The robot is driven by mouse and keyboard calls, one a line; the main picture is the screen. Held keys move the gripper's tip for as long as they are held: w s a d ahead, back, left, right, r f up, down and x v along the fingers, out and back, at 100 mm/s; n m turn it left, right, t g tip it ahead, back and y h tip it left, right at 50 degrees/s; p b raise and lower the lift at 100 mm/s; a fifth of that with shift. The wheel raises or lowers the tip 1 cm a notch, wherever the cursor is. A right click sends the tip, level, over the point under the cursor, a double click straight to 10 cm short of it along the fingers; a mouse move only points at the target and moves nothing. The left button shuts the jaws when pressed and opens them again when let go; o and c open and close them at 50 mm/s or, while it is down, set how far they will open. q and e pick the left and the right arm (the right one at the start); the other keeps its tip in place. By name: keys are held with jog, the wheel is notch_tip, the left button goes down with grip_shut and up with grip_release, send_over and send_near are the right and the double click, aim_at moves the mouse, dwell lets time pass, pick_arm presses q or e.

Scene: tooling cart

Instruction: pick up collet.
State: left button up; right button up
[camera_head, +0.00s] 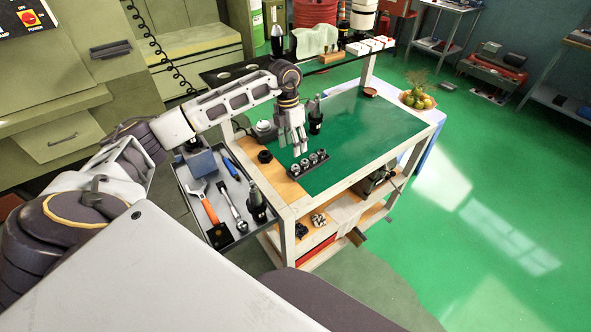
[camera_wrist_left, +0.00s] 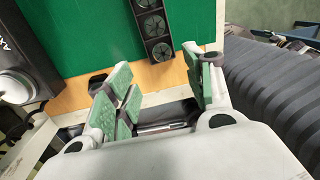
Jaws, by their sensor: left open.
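Several grey collets (camera_head: 308,163) sit in a row in a dark rack near the front edge of the cart's green mat. In the left wrist view, slotted round collets (camera_wrist_left: 153,23) show from above in the black rack, beyond the fingertips. My left gripper (camera_head: 294,149) is above the cart top, near the rack's far side in the head view. Its green-padded fingers are spread with nothing between them, and they also show in the left wrist view (camera_wrist_left: 158,82). My right gripper is out of view.
A dark tool holder (camera_head: 315,120) stands on the green mat (camera_head: 365,130) behind the gripper. A side tray (camera_head: 241,235) holds an orange-handled wrench (camera_head: 210,209) and other tools. A black ring (camera_head: 265,156) lies left of the rack.

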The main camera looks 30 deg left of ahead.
pick_arm(q)
send_over(296, 166)
jog(key=a, duration=0.1)
jog(key=shift+w+f, duration=0.1)
jog(key=shift+f, duration=2.05)
jog(key=shift+d+f+p, duration=0.25)
jog(key=shift+f+p, duration=0.45)
jog(key=shift+f, duration=0.2)
jog(key=shift+d+f+p, duration=0.2)
jog(key=shift+f+p, duration=0.2)
jog(key=shift+f, duration=1.25)
jog(key=c, duration=1.2)
